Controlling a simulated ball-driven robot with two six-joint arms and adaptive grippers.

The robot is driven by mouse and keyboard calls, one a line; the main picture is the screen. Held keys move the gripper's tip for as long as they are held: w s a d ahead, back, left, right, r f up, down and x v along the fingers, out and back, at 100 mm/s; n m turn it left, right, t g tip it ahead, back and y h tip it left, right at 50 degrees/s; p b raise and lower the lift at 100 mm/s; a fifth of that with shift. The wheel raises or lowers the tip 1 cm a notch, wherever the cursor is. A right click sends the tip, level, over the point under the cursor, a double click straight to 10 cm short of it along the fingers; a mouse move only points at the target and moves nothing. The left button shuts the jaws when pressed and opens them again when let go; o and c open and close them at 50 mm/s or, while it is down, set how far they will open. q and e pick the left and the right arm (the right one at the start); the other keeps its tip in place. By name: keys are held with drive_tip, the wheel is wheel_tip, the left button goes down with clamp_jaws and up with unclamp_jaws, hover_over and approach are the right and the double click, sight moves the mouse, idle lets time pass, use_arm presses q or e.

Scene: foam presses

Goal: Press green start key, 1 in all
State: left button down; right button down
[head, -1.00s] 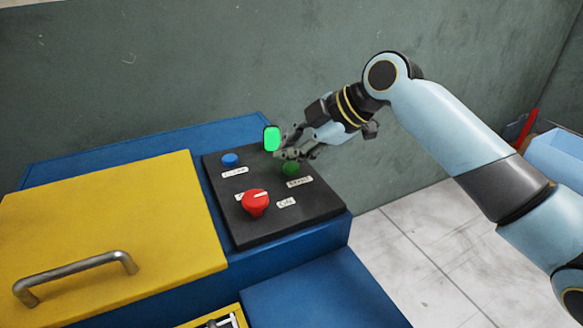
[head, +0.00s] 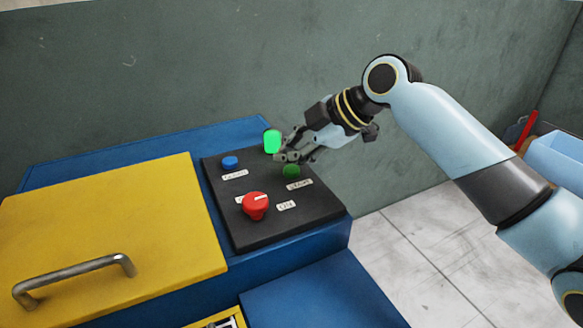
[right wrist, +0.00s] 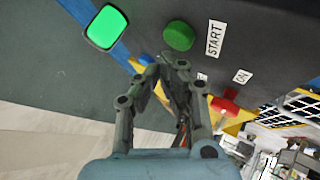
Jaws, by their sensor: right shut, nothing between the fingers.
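The green start key (head: 290,171) is a round dark green button on the black control panel (head: 313,209). It also shows in the right wrist view (right wrist: 179,36), beside a START label (right wrist: 215,38). My right gripper (head: 279,156) is shut and empty, its fingertips close to the key. In the right wrist view the closed fingertips (right wrist: 170,62) appear just below the key, with a small visible gap; I cannot tell their height above the panel. My left gripper is not in view.
A lit green lamp (head: 272,141) stands at the panel's back edge, close to my fingertips. A blue button (head: 230,162) and a red knob (head: 255,205) sit on the panel. A yellow cover (head: 110,225) with a metal handle (head: 75,276) lies to the left.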

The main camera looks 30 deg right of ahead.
drive_tip(key=shift+f, duration=0.1)
drive_tip(key=shift+f, duration=0.35)
drive_tip(key=shift+f+b, duration=0.5)
drive_tip(key=shift+b, duration=0.05)
idle(0.7)
drive_tip(key=shift+r, duration=0.1)
drive_tip(key=shift+r+p, duration=0.8)
drive_tip(key=shift+r, duration=0.05)
